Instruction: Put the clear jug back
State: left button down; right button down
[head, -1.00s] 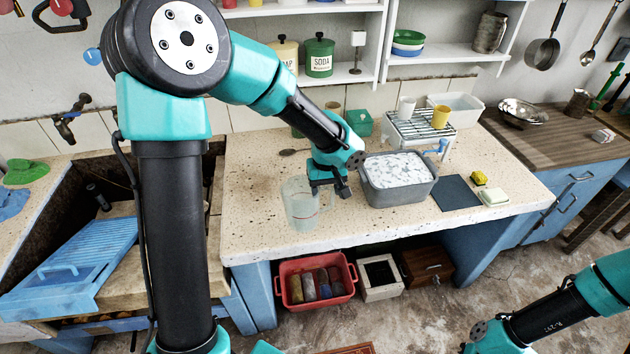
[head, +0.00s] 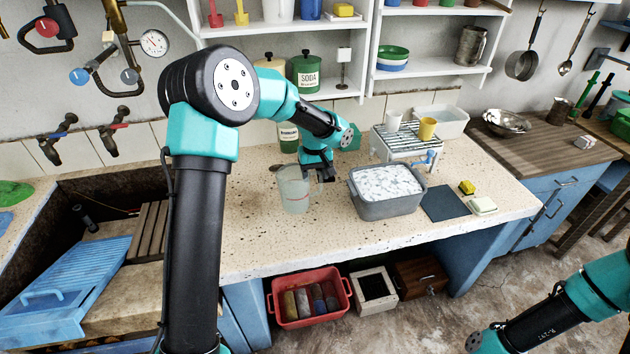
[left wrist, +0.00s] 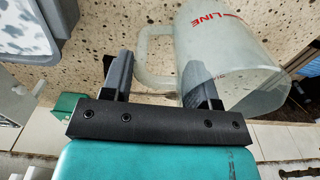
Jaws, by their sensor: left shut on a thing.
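The clear jug (head: 293,192) is upright over the left-middle part of the speckled stone counter (head: 250,232). Whether its base touches the counter I cannot tell. In the left wrist view the jug (left wrist: 232,65) shows its red marking with the word LINE, and its handle (left wrist: 143,58) lies between my fingers. My left gripper (head: 319,174) is at the jug's right side, shut on the handle; its fingers show in the left wrist view (left wrist: 162,88). My right arm shows at the lower right, but its gripper is outside the picture.
A grey basin of suds (head: 386,195) stands close right of my left gripper. Behind are a wire rack (head: 400,140) with cups, a green SODA tin (head: 306,75) and white shelves (head: 430,80). A sunken trough (head: 75,185) is left.

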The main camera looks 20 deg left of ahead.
pick_arm(q)
jog(key=shift+w+a+f, duration=0.1)
jog(key=shift+w+f, duration=0.1)
jog(key=shift+f, duration=0.7)
jog(key=shift+w+a+f, duration=0.1)
jog(key=shift+w+f, duration=0.05)
jog(key=shift+f, duration=0.9)
jog(key=shift+c, duration=1.9)
grip_release()
notch_tip(320, 180, up, 12)
